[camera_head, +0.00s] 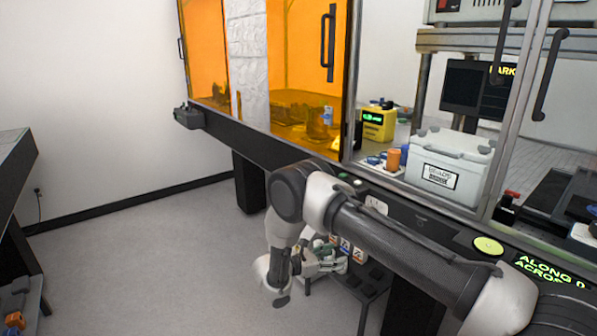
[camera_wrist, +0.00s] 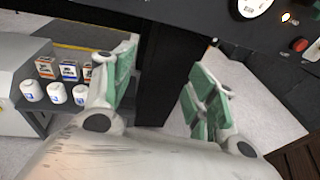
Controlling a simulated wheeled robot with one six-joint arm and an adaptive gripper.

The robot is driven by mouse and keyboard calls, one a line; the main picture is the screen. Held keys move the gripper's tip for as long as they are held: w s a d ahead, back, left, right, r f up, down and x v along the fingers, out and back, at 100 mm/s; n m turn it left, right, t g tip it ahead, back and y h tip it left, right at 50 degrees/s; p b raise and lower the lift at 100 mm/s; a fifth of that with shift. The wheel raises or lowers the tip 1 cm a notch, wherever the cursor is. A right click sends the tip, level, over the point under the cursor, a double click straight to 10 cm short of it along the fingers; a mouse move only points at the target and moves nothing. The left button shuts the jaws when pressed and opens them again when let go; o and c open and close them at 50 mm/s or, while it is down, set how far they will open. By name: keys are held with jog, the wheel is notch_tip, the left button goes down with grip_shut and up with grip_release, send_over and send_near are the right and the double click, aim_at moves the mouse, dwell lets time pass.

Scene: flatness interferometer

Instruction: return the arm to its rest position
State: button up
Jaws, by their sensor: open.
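My arm crosses the lower right of the head view, bent down in front of the bench's front edge. My gripper (camera_head: 328,262) hangs low, below the bench top, beside a small dark stand. In the wrist view my gripper (camera_wrist: 163,66) shows its two green-padded fingers wide apart, with nothing between them. A dark upright leg (camera_wrist: 165,70) stands behind the gap. I cannot tell whether the fingers touch it.
A low dark shelf (camera_wrist: 40,117) holds several white jars and small boxes, left of the fingers. Above my gripper runs the bench's dark front rail (camera_head: 262,143). A white lidded box (camera_head: 450,165) stands inside the enclosure. Grey floor (camera_head: 150,240) is clear at left.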

jog(key=s+d+r+m+g+y, duration=0.1)
jog(key=s+d+r+m+y, duration=0.4)
jog(key=s+r, duration=0.7)
jog(key=s+d+r+m+g+y, duration=0.1)
jog(key=s+d+r+m+y, duration=0.3)
jog(key=s+d+r+m, duration=0.6)
jog(key=s+d+r+m+y, duration=0.5)
jog(key=s+d+r+m, duration=0.2)
jog(key=s+r, duration=0.7)
notch_tip(320, 180, up, 6)
jog(key=shift+s+d+f+m+g+y, duration=0.1)
jog(key=shift+s+d+m+g+y, duration=0.2)
jog(key=shift+s+d+m+g, duration=0.15)
jog(key=shift+w, duration=0.1)
